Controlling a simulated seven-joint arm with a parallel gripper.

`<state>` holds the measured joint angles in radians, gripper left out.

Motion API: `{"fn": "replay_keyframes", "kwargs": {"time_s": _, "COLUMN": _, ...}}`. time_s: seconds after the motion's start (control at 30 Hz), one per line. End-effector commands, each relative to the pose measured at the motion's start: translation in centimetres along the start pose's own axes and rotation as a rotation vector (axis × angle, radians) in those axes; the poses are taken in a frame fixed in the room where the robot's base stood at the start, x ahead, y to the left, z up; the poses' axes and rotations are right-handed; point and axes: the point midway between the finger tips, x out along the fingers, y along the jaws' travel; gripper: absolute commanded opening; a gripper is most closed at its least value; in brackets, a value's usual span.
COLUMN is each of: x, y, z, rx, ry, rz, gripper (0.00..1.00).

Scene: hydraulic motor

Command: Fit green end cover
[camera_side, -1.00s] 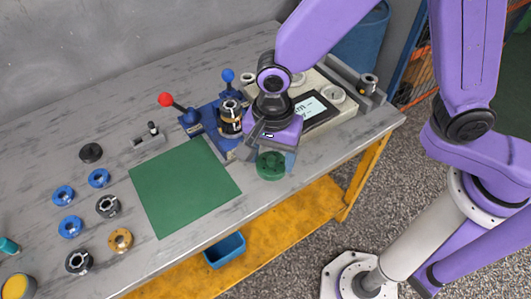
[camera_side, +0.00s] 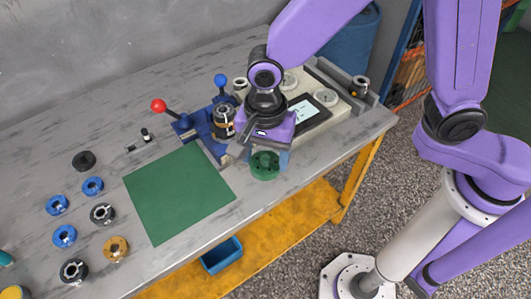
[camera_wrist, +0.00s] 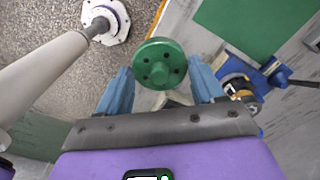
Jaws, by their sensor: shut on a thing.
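The green end cover (camera_side: 265,166) is a round disc with several holes in its face. My gripper (camera_side: 268,160) is shut on it and holds it near the front edge of the table, right of the green mat. In the wrist view the cover (camera_wrist: 160,63) sits between the two blue fingers of my gripper (camera_wrist: 163,78). The motor body (camera_side: 223,121), dark with a copper-coloured band, stands in the blue fixture (camera_side: 196,128) behind and left of my gripper. It shows partly in the wrist view (camera_wrist: 243,92).
The fixture has a red-knobbed lever (camera_side: 158,105) and a blue-knobbed lever (camera_side: 221,80). A green mat (camera_side: 180,193) lies bare in front. Several rings and discs lie at left, including an orange one (camera_side: 116,248). A beige console (camera_side: 315,112) stands right of the fixture.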

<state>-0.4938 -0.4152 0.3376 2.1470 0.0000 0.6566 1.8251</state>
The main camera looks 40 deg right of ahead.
Motion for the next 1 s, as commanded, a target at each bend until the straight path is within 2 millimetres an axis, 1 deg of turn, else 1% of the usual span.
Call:
{"fn": "replay_keyframes", "kwargs": {"time_s": 0.13, "x": 0.0, "y": -0.1, "z": 0.0, "rx": 0.002, "ry": 0.0, "rz": -0.001, "gripper": 0.25}}
{"fn": "replay_keyframes", "kwargs": {"time_s": 0.23, "x": -0.1, "y": -0.8, "z": -0.3, "rx": 0.018, "ry": 0.0, "rz": -0.001, "gripper": 0.25}}
{"fn": "replay_keyframes", "kwargs": {"time_s": 0.37, "x": -0.4, "y": -3.0, "z": -1.3, "rx": 0.074, "ry": -0.001, "rz": -0.003, "gripper": 0.25}}
{"fn": "replay_keyframes", "kwargs": {"time_s": 0.47, "x": -0.8, "y": -5.5, "z": -2.8, "rx": 0.14, "ry": -0.001, "rz": -0.004, "gripper": 0.25}}
{"fn": "replay_keyframes", "kwargs": {"time_s": 0.5, "x": -1.0, "y": -6.5, "z": -3.5, "rx": 0.17, "ry": -0.001, "rz": -0.004, "gripper": 0.25}}
{"fn": "replay_keyframes", "kwargs": {"time_s": 0.57, "x": -1.2, "y": -8.0, "z": -4.7, "rx": 0.214, "ry": -0.001, "rz": -0.004, "gripper": 0.25}}
{"fn": "replay_keyframes", "kwargs": {"time_s": 0.7, "x": -1.8, "y": -11.1, "z": -7.8, "rx": 0.316, "ry": 0.0, "rz": -0.003, "gripper": 0.25}}
{"fn": "replay_keyframes", "kwargs": {"time_s": 0.83, "x": -2.3, "y": -13.3, "z": -10.8, "rx": 0.402, "ry": 0.0, "rz": -0.003, "gripper": 0.25}}
{"fn": "replay_keyframes", "kwargs": {"time_s": 0.9, "x": -2.5, "y": -14.2, "z": -12.2, "rx": 0.44, "ry": 0.0, "rz": -0.003, "gripper": 0.25}}
{"fn": "replay_keyframes", "kwargs": {"time_s": 1.0, "x": -2.7, "y": -15.1, "z": -13.8, "rx": 0.483, "ry": 0.0, "rz": -0.002, "gripper": 0.25}}
